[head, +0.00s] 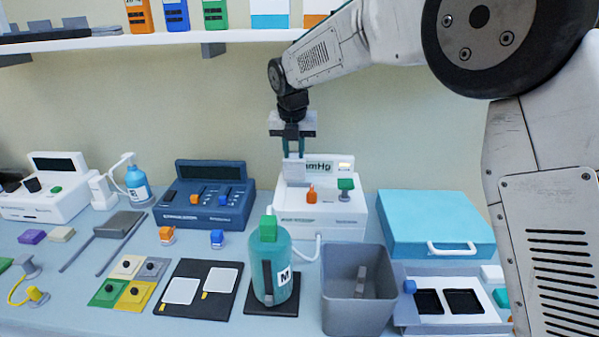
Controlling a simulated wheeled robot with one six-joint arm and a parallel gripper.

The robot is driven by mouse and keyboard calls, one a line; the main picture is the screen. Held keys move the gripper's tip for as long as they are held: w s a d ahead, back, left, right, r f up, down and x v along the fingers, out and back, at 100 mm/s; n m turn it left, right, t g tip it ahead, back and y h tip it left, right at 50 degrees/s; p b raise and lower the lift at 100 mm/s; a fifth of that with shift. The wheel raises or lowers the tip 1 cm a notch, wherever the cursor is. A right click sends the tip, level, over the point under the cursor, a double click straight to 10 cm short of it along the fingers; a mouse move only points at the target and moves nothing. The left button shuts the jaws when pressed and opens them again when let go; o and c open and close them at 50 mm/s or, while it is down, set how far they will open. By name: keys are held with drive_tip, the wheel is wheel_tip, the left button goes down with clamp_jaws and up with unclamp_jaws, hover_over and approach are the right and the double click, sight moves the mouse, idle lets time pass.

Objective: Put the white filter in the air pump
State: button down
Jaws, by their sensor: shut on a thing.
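My gripper (293,156) hangs from above, pointing down, with its teal fingers shut on a small pale block, which looks like the white filter (294,170). The filter is upright in front of the left part of the white air pump (322,222). The pump has an mmHg display, an orange lever and a green knob on top. From this view I cannot tell whether the filter touches the pump or hangs above it. The pump's opening is hidden or too small to make out.
A teal bottle (271,265) and a grey bin (357,305) stand in front of the pump. A dark blue device (205,196) is on its left, a light blue case (435,220) on its right. A shelf (150,41) runs along the wall above.

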sight(299, 165)
drive_tip(key=shift+w+d, duration=0.2)
drive_tip(key=shift+d, duration=0.3)
drive_tip(key=shift+w+d, duration=0.15)
drive_tip(key=shift+d, duration=0.35)
drive_tip(key=shift+s+a+f, duration=0.1)
drive_tip(key=shift+a+f, duration=0.1)
drive_tip(key=shift+f, duration=0.45)
drive_tip(key=shift+a+f, duration=0.1)
drive_tip(key=shift+f, duration=2.7)
drive_tip(key=shift+f, duration=0.1)
drive_tip(key=c, duration=1.2)
unclamp_jaws()
drive_tip(key=v, duration=1.2)
